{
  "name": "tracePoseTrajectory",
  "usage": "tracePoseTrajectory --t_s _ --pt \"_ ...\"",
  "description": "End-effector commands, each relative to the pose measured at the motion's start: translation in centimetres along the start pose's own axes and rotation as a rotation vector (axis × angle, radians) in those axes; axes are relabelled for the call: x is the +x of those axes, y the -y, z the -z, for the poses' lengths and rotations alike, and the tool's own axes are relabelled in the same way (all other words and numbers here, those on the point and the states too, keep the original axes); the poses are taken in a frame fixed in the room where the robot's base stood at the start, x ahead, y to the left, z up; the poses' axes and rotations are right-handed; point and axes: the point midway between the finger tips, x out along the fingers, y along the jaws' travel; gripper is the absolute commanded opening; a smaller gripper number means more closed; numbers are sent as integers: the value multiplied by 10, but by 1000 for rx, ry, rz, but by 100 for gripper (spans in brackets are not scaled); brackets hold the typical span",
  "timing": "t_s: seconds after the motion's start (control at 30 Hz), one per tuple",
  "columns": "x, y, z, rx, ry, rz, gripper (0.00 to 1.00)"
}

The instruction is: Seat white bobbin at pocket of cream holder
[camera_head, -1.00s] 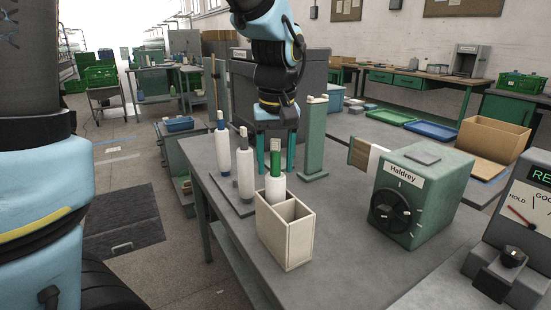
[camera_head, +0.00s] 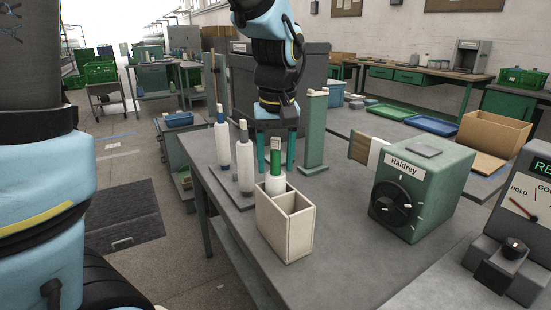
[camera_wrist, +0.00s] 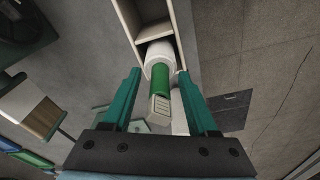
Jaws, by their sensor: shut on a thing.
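The white bobbin (camera_head: 275,184) stands upright with its green upper part (camera_head: 276,155) on top. Its lower end is hidden behind the wall of the cream holder (camera_head: 285,232), at the back-left pocket. I cannot tell how deep it sits. The front-right pocket is empty. My gripper (camera_head: 277,166) is above the holder, shut on the bobbin, with one finger on each side. In the wrist view, the white bobbin (camera_wrist: 159,51) lies between the fingertips of my gripper (camera_wrist: 160,75), at the near pocket of the holder (camera_wrist: 184,28).
Two other white bobbins, one with a blue top (camera_head: 222,143) and one with a grey top (camera_head: 245,168), stand left of the holder. A green post (camera_head: 315,135) stands behind it. A green Haldrey machine (camera_head: 425,190) is to the right. Bare table lies between holder and machine.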

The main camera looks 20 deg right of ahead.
Motion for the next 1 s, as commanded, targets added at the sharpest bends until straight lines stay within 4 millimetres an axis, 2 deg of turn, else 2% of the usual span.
tracePoseTrajectory --t_s 0.47,0.5,0.8,1.0 --pt "5 0 -1 0 0 0 15" --pt "5 0 -1 0 0 0 62" --pt "5 0 -1 0 0 0 94" --pt "5 0 -1 0 0 0 94"
